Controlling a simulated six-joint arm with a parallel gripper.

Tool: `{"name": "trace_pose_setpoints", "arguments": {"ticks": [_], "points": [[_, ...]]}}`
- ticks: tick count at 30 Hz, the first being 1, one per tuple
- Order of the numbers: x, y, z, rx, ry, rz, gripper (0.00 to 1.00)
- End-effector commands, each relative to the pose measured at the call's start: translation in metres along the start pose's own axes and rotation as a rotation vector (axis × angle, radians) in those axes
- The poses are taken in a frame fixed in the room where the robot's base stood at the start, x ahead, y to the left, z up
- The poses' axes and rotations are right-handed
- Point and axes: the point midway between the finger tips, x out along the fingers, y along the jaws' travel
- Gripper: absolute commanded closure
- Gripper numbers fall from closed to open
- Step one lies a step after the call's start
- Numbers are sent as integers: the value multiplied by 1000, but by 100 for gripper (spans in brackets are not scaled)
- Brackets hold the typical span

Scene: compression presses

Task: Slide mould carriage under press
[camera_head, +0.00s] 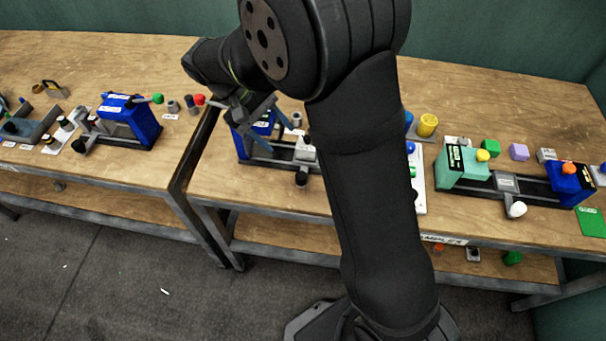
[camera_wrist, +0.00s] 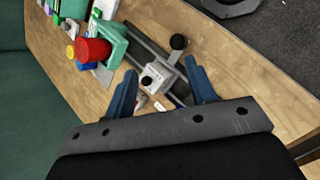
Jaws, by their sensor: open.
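The mould carriage (camera_head: 306,150) is a small light-grey block on dark rails, with a black knob (camera_head: 301,179) toward the front edge. In the wrist view the carriage (camera_wrist: 160,79) and knob (camera_wrist: 178,42) show beyond the fingers. My gripper (camera_wrist: 161,66) is open and empty, its blue fingers on either side of the carriage in that view; contact cannot be told. In the head view my gripper (camera_head: 256,110) hangs over a blue press (camera_head: 262,127) at the rails' left end. A green press block (camera_wrist: 114,46) stands at their other end, hidden by my arm in the head view.
At right, another station has a teal block (camera_head: 463,166), a blue block (camera_head: 570,186) and a white-knobbed carriage (camera_head: 506,182). A blue press (camera_head: 130,118) stands on the left table. A red cylinder (camera_wrist: 93,51) is beside the green block. Bare wood lies in front of the rails.

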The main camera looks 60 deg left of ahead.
Motion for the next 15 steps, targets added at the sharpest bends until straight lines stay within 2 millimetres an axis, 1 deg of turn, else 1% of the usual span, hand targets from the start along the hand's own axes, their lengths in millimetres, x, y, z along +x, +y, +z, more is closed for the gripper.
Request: {"name": "trace_pose_setpoints", "arguments": {"ticks": [1,6,12,15], "points": [[13,-24,-4,-109,-47,92,49],[47,-82,-8,-442,-191,402,49],[77,-142,-7,-787,-369,774,49],[87,-165,-6,-908,-445,929,49]]}}
